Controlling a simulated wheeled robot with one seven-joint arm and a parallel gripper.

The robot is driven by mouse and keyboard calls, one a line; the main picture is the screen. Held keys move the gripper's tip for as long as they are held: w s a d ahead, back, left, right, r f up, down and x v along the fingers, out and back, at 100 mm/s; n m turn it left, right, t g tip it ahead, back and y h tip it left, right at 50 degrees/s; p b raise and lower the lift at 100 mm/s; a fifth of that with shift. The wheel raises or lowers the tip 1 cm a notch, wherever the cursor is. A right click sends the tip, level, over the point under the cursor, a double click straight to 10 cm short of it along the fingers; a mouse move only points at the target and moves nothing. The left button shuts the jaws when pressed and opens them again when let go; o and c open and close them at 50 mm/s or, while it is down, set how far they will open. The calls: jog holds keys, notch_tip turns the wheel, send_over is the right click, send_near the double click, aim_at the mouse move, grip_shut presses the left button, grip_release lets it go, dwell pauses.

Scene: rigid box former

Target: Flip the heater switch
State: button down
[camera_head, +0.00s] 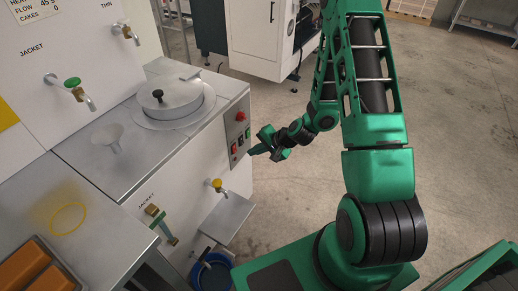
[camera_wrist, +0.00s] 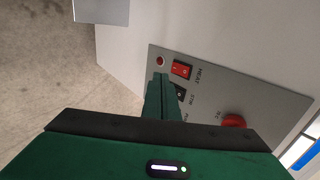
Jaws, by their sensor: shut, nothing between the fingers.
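The red rocker switch marked HEAT (camera_wrist: 181,70) is on a grey control panel (camera_wrist: 215,95) in the wrist view. It also shows small and red on the panel in the head view (camera_head: 234,149). My gripper (camera_wrist: 160,82) is shut and empty. Its fingertips are beside the red switch in the wrist view, and I cannot tell whether they touch the panel. In the head view my gripper (camera_head: 252,151) points left at the lower part of the panel. The fingers partly hide a black switch (camera_wrist: 180,92) beside the red one.
A red knob (camera_wrist: 233,121) and a small red lamp (camera_wrist: 160,61) are on the same panel. A lidded pot (camera_head: 170,99) is set in the machine top. A yellow-handled tap (camera_head: 217,185) and a metal shelf (camera_head: 228,217) stick out below. The floor at right is open.

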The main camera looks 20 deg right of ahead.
aim_at(234, 149)
jog(key=w+a+f, duration=0.2)
jog(key=w+a, duration=0.1)
jog(key=w, duration=0.2)
jog(key=shift+a+f, duration=0.35)
jog(key=shift+w+a+f, duration=0.2)
jog(key=shift+f, duration=0.25)
jog(key=shift+r, duration=0.1)
